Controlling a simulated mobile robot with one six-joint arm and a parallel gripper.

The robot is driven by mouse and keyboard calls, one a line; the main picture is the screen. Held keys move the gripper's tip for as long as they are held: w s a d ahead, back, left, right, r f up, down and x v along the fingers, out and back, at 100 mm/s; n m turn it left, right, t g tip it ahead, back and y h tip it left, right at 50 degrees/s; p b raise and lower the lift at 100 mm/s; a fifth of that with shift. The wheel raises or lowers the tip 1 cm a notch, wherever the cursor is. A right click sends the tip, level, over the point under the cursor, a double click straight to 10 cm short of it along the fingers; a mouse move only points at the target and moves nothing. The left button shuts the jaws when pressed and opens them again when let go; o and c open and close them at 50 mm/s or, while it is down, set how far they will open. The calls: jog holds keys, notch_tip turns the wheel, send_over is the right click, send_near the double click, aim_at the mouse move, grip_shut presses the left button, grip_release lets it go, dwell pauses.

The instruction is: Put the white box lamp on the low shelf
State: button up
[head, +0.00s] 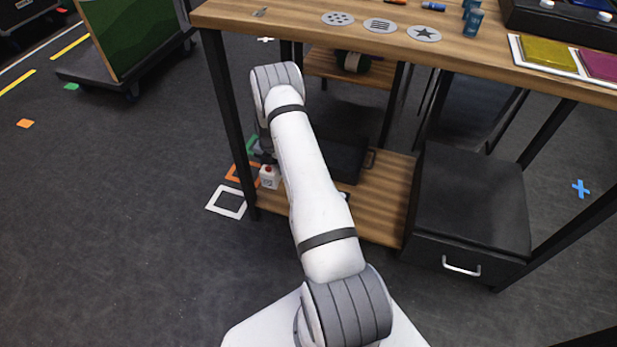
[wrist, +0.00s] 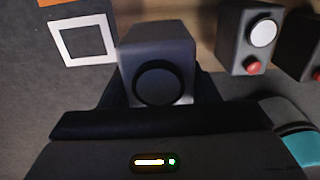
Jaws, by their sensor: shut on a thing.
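The white box lamp (wrist: 157,50) is between the two fingers of my gripper (wrist: 158,98) in the wrist view. Its near face carries a dark round ring, and its surface looks grey in shade. The low shelf (head: 380,212) is the wooden board under the table, partly hidden by my arm. The lamp is at the shelf's left end; I cannot tell whether it touches the board. The fingers are mostly hidden in the head view.
In the wrist view, a grey box with a white disc and red knob (wrist: 240,50) stands right of the lamp, with another dark box (wrist: 305,45) beyond. A table leg (head: 228,120) rises close by. A white floor square (head: 227,201) lies left; a black drawer unit (head: 470,200) stands right.

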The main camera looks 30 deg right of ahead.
notch_tip(320, 180, down, 9)
jog(key=b, duration=0.3)
jog(key=shift+d+r, duration=0.1)
jog(key=shift+r, duration=0.05)
jog(key=shift+f, duration=0.25)
jog(key=o, duration=1.3)
jog(key=shift+s, duration=0.1)
notch_tip(320, 180, up, 12)
jog(key=p, duration=0.4)
jog(key=shift+r, duration=0.2)
